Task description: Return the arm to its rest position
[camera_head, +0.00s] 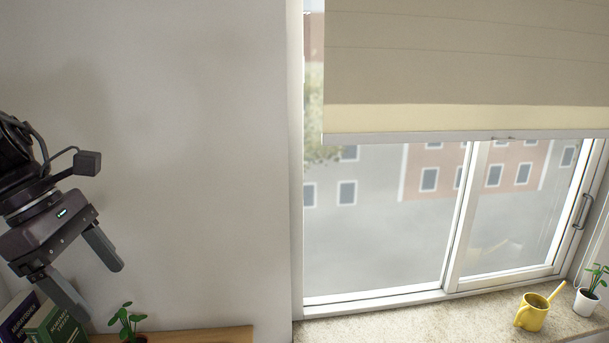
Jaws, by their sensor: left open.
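My left gripper (96,283) is at the far left of the head view. Its two dark fingers are spread apart and point down and to the right. Nothing shows between them. It hangs in front of the pale wall, above some books and a small plant at the lower left. My left arm comes in from the left edge, and most of it is out of the picture. My right gripper does not show.
Upright books (58,322) and a small green plant (126,319) stand near a wooden shelf (215,335). A blind (465,70) half covers the window. The wall between is clear.

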